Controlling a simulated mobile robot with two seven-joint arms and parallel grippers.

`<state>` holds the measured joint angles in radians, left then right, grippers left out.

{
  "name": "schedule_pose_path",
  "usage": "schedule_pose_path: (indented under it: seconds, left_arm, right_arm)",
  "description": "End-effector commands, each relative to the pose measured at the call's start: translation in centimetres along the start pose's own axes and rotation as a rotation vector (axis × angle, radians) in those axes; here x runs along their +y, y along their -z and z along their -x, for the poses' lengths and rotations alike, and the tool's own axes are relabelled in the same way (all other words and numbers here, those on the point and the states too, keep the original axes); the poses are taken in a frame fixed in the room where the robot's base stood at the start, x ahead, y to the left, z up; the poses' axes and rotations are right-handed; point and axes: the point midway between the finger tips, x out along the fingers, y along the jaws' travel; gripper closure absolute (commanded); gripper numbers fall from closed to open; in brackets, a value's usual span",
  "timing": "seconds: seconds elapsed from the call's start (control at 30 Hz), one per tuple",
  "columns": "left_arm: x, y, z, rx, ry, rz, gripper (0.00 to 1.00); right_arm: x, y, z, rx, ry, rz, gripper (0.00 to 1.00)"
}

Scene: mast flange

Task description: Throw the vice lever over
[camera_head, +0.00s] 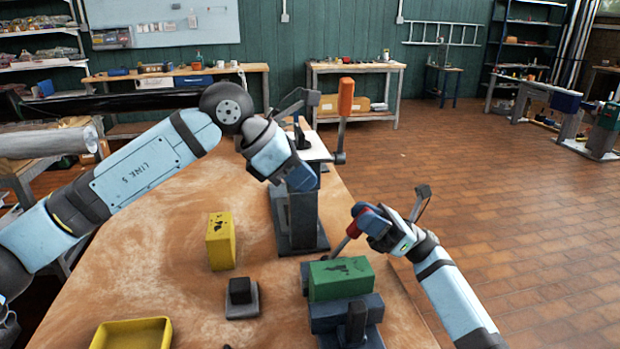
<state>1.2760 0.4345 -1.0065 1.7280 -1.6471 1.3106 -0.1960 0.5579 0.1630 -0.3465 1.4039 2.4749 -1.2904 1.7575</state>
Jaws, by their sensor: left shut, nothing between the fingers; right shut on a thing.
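The vice (330,316) is dark blue-grey and stands at the table's front right, with a green block (340,279) between its jaws. Its lever has a red handle (351,232) that leans up and to the right behind the block. My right gripper (360,215) is shut on this red handle; its fingers hide part of it. My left gripper (300,137) is shut and empty, beside the top of a dark stand; its fingertips are hard to make out there.
The dark stand (304,215) carries a white plate and an upright orange-handled lever (346,97). A yellow block (221,242), a small dark block on a grey base (241,298) and a yellow tray (132,334) sit on the wooden table (170,235). The table's left middle is clear.

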Motion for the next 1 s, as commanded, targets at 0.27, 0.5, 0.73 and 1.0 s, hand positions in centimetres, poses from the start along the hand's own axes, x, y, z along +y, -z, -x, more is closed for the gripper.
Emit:
schedule_pose_path:
  seconds: [0.27, 0.5, 0.73, 1.0]
  left_arm:
    - [-0.1, -0.1, -6.2, -0.001, 0.003, 0.002, 1.0]
    - [-0.1, -0.7, -9.9, -0.003, 0.002, 0.002, 1.0]
    - [0.0, -0.9, -11.2, -0.002, 0.0, 0.002, 1.0]
    - [0.0, -0.9, -11.2, -0.002, 0.0, 0.002, 1.0]
  right_arm:
    - [0.0, 0.1, 0.0, 0.001, 0.0, -0.001, 1.0]
    - [0.0, 0.1, 0.0, 0.001, 0.0, -0.001, 1.0]
    - [0.0, 0.1, 0.0, 0.001, 0.0, -0.001, 1.0]
    - [0.0, 0.1, 0.0, 0.001, 0.0, -0.001, 1.0]
